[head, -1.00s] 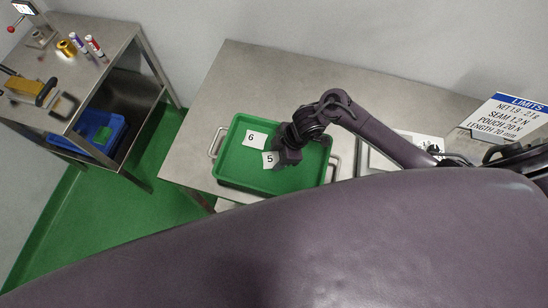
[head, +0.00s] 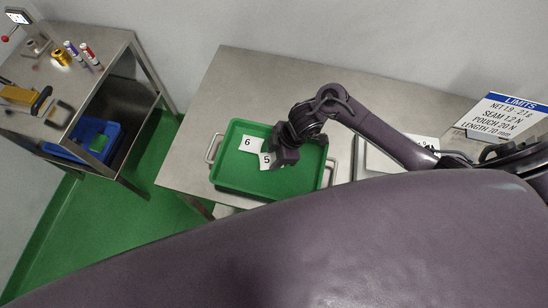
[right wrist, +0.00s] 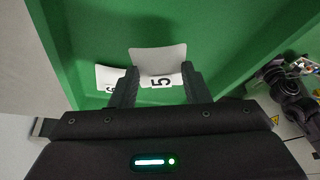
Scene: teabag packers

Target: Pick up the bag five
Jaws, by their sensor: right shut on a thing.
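The bag five (head: 266,160) is a white pouch marked 5, over the green tray (head: 228,180). My right gripper (head: 279,158) is shut on it at the tray's upper middle. In the right wrist view the bag five (right wrist: 158,60) sits between the two fingers (right wrist: 158,76), its label near the fingertips. Whether it clears the tray floor is hard to tell. Bag six (head: 246,143), white and marked 6, lies in the tray just left of it. Its edge also shows in the wrist view (right wrist: 106,75), left of the fingers. My left gripper is out of view.
The tray stands on a steel table (head: 225,88) with free room behind it. A pale tray (head: 372,160) and a limits sign (head: 508,116) are to the right. A side bench (head: 98,82) at left holds markers and a tape roll, with a blue bin (head: 72,148) below.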

